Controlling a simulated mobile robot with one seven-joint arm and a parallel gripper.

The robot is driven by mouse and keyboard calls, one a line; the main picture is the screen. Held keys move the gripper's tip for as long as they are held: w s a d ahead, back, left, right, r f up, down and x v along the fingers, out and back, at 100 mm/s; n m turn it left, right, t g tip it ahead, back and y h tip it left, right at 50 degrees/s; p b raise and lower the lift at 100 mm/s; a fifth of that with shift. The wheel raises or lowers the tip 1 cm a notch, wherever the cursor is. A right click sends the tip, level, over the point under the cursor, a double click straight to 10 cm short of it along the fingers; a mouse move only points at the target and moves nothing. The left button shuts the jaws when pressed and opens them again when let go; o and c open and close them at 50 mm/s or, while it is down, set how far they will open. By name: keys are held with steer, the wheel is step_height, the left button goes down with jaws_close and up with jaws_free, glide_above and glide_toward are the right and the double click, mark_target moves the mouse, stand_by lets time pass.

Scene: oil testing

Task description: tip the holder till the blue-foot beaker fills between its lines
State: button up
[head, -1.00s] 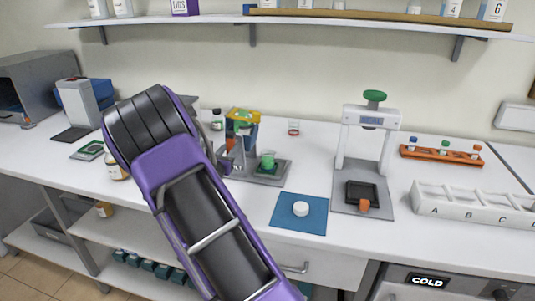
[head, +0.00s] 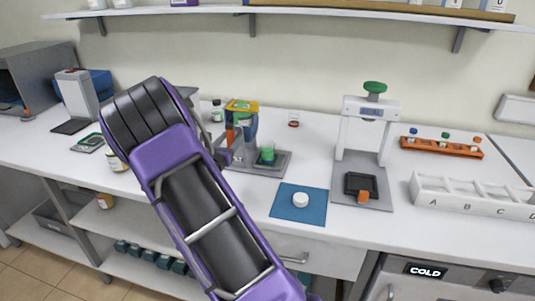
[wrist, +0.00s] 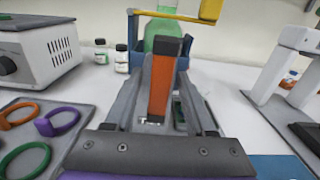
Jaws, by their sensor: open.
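The holder (head: 240,118) is a blue frame with a yellow bar, with a green bottle (wrist: 165,30) in it. It looks close to upright. Its orange handle (head: 229,134) also shows in the wrist view (wrist: 160,85), between my fingers. My gripper (wrist: 160,100) is open around the handle; contact cannot be made out. In the head view my forearm hides part of the gripper. A small beaker (head: 267,153) with green contents stands right of the holder. Its foot and lines are too small to read.
A grey tray (head: 281,165) carries the beaker. A blue mat (head: 312,212) with a white round piece lies in front, and a white-framed press (head: 370,115) stands to the right. In the wrist view, coloured rings (wrist: 57,121) and small bottles (wrist: 122,58) are at the left.

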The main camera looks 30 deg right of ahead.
steer(key=v, duration=0.8)
stand_by(0.4)
steer(key=shift+r, duration=0.1)
